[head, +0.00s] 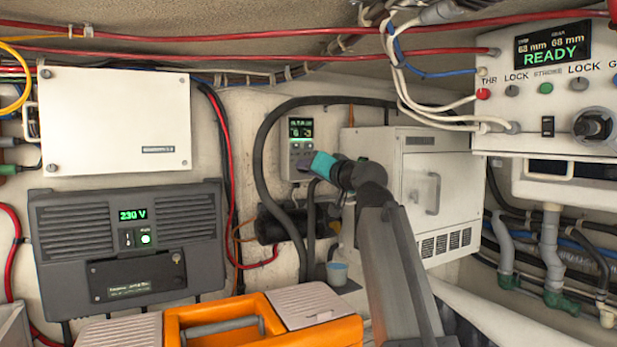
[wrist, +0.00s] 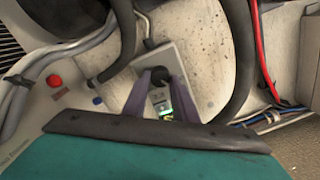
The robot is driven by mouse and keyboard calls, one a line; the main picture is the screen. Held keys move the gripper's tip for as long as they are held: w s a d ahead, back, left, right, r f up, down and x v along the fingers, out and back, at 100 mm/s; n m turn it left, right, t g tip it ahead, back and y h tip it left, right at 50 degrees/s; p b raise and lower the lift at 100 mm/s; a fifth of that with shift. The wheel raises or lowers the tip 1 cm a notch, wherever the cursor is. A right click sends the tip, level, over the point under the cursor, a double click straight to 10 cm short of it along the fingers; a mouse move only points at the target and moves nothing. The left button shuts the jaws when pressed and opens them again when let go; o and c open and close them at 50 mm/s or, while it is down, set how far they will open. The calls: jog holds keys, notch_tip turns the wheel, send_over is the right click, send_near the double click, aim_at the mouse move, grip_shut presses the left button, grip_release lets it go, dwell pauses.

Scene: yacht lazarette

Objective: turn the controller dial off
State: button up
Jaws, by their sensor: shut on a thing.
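The controller (head: 300,131) is a small grey box on the back wall with a lit green display at its top. In the wrist view the controller (wrist: 190,62) fills the middle, its lit display partly seen between my fingers. The dial (wrist: 160,74) is a small dark knob on its face. My gripper (head: 303,168) reaches the lower part of the controller, and its teal body hides some of that area in the head view. In the wrist view my gripper's two grey-purple fingers (wrist: 158,79) close on the dial from both sides. The dial's exact pointer position cannot be read.
A thick black hose (head: 262,150) loops left of the controller. A white cabinet (head: 437,190) stands to the right. A dark inverter (head: 130,250) and white box (head: 118,120) hang left. A READY panel (head: 545,80) is upper right. An orange toolbox (head: 262,315) sits in front.

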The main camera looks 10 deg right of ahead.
jog(key=shift+n+b, duration=3.3)
jog(key=shift+b, duration=0.45)
jog(key=o, duration=1)
jog(key=shift+o, duration=0.2)
jog(key=shift+s, duration=0.2)
